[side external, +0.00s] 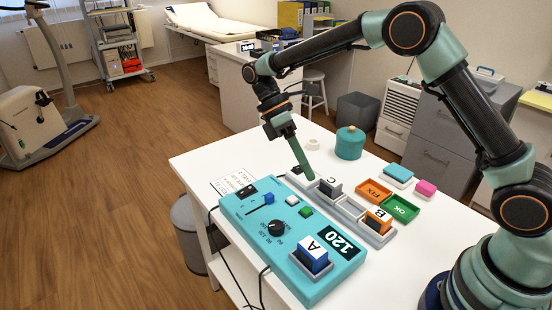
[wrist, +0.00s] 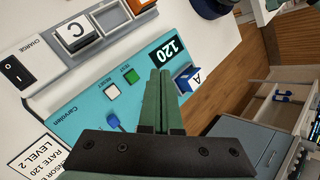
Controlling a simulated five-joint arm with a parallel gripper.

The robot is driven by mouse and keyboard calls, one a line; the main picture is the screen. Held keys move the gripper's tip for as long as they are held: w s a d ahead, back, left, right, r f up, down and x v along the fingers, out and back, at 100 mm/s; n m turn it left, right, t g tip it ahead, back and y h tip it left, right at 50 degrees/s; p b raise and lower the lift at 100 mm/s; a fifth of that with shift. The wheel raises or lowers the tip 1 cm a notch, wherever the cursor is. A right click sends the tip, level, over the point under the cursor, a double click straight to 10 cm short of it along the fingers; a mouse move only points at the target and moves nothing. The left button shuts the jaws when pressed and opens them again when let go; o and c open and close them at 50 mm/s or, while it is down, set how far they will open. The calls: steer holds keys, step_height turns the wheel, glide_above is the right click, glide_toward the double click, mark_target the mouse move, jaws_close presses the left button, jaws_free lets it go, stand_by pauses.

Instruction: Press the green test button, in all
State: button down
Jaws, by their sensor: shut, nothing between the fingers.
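The green test button (side external: 306,211) sits on the teal console (side external: 265,258), beside a white reset button (side external: 292,200). In the wrist view the green button (wrist: 131,76) and the white button (wrist: 112,92) lie just left of my fingers. My gripper (side external: 309,177) points downward near the grey charging strip behind the console, apart from the green button. In the wrist view my gripper (wrist: 160,74) has its two green fingers together with nothing between them. The green button is not covered in either view. I cannot tell whether it is pressed in.
A black dial (side external: 277,228), a blue slider knob (side external: 268,198), the "120" display (side external: 341,246) and block A (side external: 312,254) are on the console. Blocks C (side external: 331,187) and B (side external: 378,219) stand in the strip. Orange FIX tray (side external: 374,191), green OK tray (side external: 401,208) and teal jar (side external: 350,143) are behind.

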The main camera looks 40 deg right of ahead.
mark_target(303, 209)
steer(key=shift+f, duration=3.8)
steer(key=shift+f, duration=0.15)
steer(key=shift+f, duration=0.3)
steer(key=shift+f, duration=0.45)
steer(key=shift+r, duration=0.9)
steer(key=shift+r, duration=0.1)
steer(key=shift+r, duration=2.45)
